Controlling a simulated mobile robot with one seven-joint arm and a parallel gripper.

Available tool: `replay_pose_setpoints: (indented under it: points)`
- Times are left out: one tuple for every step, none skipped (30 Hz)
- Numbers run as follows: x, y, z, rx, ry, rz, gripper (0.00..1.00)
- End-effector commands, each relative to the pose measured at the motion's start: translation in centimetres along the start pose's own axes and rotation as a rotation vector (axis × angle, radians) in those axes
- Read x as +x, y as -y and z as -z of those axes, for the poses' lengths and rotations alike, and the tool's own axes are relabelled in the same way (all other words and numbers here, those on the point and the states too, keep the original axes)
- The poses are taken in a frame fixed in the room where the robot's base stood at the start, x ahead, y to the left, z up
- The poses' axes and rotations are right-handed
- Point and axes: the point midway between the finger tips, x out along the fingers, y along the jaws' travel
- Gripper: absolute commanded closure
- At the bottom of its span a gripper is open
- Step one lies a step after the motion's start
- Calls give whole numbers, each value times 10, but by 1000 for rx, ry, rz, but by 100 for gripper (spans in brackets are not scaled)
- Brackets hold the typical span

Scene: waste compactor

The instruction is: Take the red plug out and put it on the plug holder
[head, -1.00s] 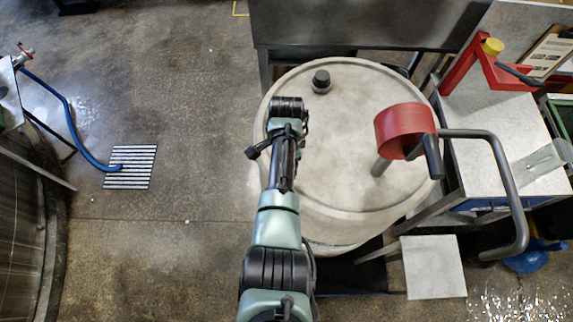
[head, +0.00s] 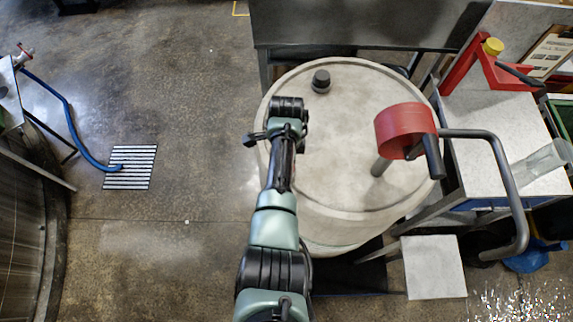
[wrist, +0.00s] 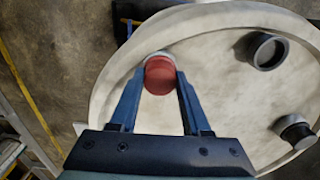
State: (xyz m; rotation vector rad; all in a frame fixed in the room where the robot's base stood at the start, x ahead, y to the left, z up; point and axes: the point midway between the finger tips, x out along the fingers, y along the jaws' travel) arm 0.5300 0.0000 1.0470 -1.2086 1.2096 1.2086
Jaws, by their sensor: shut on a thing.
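The red plug (wrist: 159,82) is a round red cap between the two blue fingers of my gripper (wrist: 159,72) in the wrist view. The fingers are shut on its sides. A pale collar shows at its far edge; I cannot tell whether the plug is seated or lifted. It is near the edge of the pale drum lid (wrist: 225,95). In the head view my wrist is over the left part of the lid (head: 340,160) and hides the plug and fingers. I cannot clearly identify the plug holder. A dark open ring (wrist: 267,51) sits on the lid in the wrist view.
A black cap (head: 321,81) stands on the lid's far side. A red pump (head: 403,130) with a grey curved pipe (head: 500,170) rises at the lid's right. A table with a red bracket (head: 490,70) is further right. The floor to the left is mostly clear.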

Motion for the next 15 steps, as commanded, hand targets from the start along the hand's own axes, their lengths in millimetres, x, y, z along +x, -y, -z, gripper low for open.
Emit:
replay_pose_setpoints:
  points:
    - [0,0,0,0,0,0,100]
    - [0,0,0,0,0,0,100]
    - [0,0,0,0,0,0,57]
    - [0,0,0,-1,0,0,62]
    - [0,0,0,-1,0,0,67]
    - [0,0,0,-1,0,0,75]
    - [0,0,0,-1,0,0,80]
    - [0,0,0,-1,0,0,85]
    - [0,0,0,-1,0,0,93]
    - [0,0,0,-1,0,0,98]
    - [0,0,0,-1,0,0,100]
    - [0,0,0,-1,0,0,100]
    - [0,0,0,-1,0,0,100]
    - [0,0,0,-3,0,0,100]
    - [0,0,0,-14,0,0,100]
